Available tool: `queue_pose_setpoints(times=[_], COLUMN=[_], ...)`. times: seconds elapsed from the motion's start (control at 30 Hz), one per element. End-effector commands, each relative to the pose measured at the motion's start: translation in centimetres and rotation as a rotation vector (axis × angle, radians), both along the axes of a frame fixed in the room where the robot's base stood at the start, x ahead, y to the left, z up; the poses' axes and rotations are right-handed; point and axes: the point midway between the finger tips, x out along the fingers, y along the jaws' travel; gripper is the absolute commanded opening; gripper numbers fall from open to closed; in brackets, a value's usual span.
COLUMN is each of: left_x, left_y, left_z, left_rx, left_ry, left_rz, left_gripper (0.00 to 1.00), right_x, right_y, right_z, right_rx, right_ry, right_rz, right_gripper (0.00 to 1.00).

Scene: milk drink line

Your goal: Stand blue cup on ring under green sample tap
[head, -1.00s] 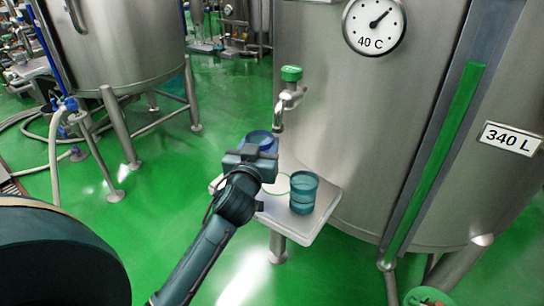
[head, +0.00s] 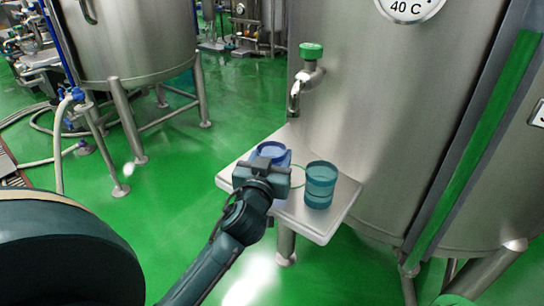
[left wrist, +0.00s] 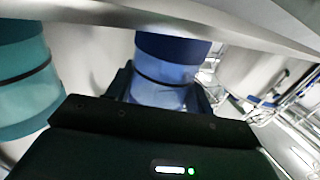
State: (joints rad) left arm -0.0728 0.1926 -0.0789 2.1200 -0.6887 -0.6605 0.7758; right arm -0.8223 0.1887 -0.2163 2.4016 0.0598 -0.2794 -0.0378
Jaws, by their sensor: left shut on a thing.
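The blue cup (head: 271,150) is in my left gripper (head: 263,168), at the left part of the shelf under the tap. It looks upright, with its open rim up. The gripper hides its lower part, so I cannot tell whether its base touches the shelf. In the left wrist view the blue cup (left wrist: 165,72) sits between the fingers. The thin green ring (head: 298,167) shows partly on the shelf, right of the gripper and behind the teal cup. The green-capped sample tap (head: 311,52) is on the tank wall above, its spout over the shelf's back.
A teal cup (head: 320,186) stands on the white shelf (head: 322,228), close to the right of the blue cup; it also shows in the left wrist view (left wrist: 28,85). The steel tank (head: 390,110) rises directly behind the shelf. Green floor is open to the left.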

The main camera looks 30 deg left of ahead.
Motion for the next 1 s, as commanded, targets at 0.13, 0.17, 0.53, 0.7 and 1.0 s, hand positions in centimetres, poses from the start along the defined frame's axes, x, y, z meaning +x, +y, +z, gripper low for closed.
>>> queue_pose_setpoints(times=[0.13,0.17,0.53,0.7,1.0], left_x=[0.0,0.0,0.0,-0.6,-6.6], left_y=[0.0,0.0,0.0,-0.2,-2.1], left_z=[-0.3,-0.3,-0.2,0.0,-0.2], left_rx=[-0.001,-0.001,0.000,-0.003,-0.006], left_ry=[0.001,0.001,0.000,0.001,0.003], left_rz=[0.000,0.000,0.000,-0.001,0.001], left_gripper=[0.58,0.61,0.74,0.74,0.74], right_x=[-0.1,-0.1,0.0,0.1,0.0], right_y=[0.1,0.1,0.1,0.1,0.1], right_z=[-0.4,-0.4,-0.4,0.0,-0.5], right_rx=[-0.006,-0.006,-0.004,0.003,-0.004], right_ry=[0.008,0.008,0.008,-0.002,0.003], right_rz=[0.004,0.004,0.004,0.001,0.003], right_gripper=[0.00,0.00,0.00,0.00,0.00])
